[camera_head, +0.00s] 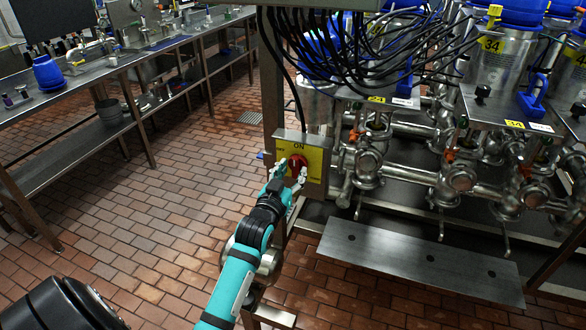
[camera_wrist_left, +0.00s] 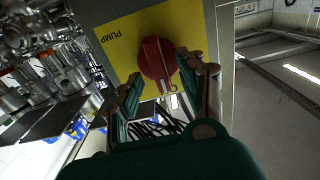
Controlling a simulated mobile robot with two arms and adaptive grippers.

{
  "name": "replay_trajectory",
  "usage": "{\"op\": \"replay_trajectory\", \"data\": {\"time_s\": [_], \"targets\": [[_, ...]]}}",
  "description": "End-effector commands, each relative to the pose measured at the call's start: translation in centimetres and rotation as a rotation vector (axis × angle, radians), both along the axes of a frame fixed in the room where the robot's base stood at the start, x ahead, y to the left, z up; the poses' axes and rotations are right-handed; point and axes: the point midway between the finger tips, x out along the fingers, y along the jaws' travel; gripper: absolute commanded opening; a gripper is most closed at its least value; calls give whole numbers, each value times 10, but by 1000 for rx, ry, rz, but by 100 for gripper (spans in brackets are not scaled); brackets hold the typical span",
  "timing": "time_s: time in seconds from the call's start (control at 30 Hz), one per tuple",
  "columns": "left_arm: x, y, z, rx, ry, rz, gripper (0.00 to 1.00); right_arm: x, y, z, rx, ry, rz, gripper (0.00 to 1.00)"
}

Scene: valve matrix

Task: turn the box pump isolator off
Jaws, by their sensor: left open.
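The box pump isolator is a red rotary knob (camera_head: 297,162) on a yellow plate (camera_head: 315,165) on the front of a grey metal box (camera_head: 325,138). The word ON shows above the knob in the head view. My left gripper (camera_head: 289,180) is at the knob, its fingers open. In the left wrist view the knob (camera_wrist_left: 157,64) lies between the fingertips of the left gripper (camera_wrist_left: 160,76), one on each side. A pale mark on the knob points toward the bottom of that view. I cannot tell whether the fingers touch it. My right gripper is not in view.
Black cables (camera_head: 370,45) hang above the box. Steel pipes and valves (camera_head: 440,175) stand to the right, over a low metal plate (camera_head: 420,262). A steel workbench (camera_head: 110,70) runs along the left. The brick-tiled floor (camera_head: 165,210) between them is clear.

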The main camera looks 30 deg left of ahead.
Motion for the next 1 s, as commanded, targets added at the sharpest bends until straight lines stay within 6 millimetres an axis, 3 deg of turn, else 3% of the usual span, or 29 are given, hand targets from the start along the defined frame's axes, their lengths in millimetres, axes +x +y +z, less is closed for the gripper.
{"op": "replay_trajectory", "data": {"time_s": [0.13,0.43,0.73,1.0], "targets": [[10,2,0,0,0,0,40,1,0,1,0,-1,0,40],[12,3,0,0,-1,0,40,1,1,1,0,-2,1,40],[12,3,0,0,0,0,1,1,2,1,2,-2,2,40],[12,3,0,-6,-1,0,0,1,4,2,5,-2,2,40]]}}
